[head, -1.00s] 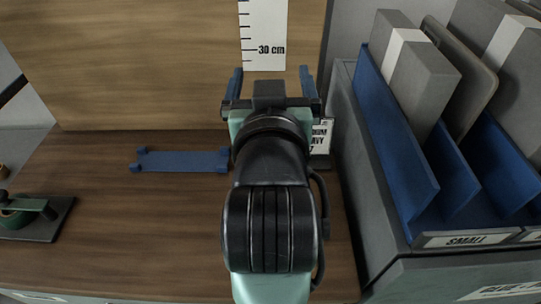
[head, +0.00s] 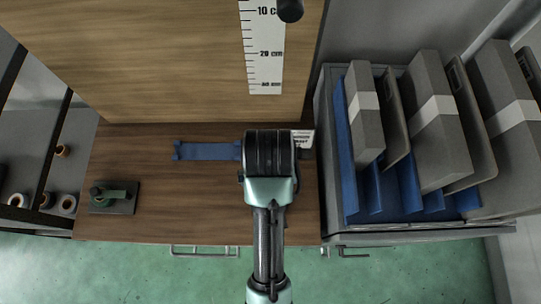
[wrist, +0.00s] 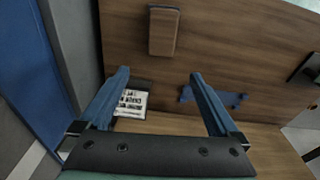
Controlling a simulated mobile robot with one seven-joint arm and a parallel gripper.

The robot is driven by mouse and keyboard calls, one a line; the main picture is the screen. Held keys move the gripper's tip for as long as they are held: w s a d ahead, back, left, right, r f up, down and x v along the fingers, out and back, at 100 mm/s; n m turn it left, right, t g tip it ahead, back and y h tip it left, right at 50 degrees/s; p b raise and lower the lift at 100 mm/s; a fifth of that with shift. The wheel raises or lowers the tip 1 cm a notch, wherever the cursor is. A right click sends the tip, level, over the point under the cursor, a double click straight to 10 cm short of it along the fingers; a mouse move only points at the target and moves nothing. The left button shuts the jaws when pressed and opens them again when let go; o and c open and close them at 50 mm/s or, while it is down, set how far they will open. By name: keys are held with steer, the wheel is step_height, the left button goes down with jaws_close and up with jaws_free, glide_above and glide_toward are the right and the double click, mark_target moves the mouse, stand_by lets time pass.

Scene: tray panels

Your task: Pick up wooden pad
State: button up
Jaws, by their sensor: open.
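A small brown wooden block, which looks like the wooden pad (wrist: 163,32), lies on the wood tabletop at the upper middle of the wrist view. It is apart from my gripper (wrist: 158,75), whose two blue fingers are spread wide with nothing between them. The pad appears beyond the fingertips, roughly in line with the gap. In the head view I cannot make out the pad, and my arm covers the middle of the table. My gripper's fingers are not visible there.
A blue bracket (head: 207,151) lies by the wooden backboard (head: 180,60) with its ruler (head: 263,50). A printed label (wrist: 131,102) lies near the left finger. A rack of grey panels (head: 437,125) stands right. A dark plate with a green tool (head: 114,197) sits left, with bare tabletop between.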

steer(key=shift+g, duration=0.6)
steer(key=f, duration=0.2)
steer(key=s+f, duration=0.1)
steer(key=f, duration=0.1)
steer(key=s+f, duration=0.1)
steer(key=f, duration=0.1)
steer(key=shift+s, duration=0.1)
steer(key=shift+d+f+p, duration=0.1)
steer(key=shift+f+p, duration=0.75)
steer(key=shift+f, duration=2.15)
steer(key=c, duration=1.5)
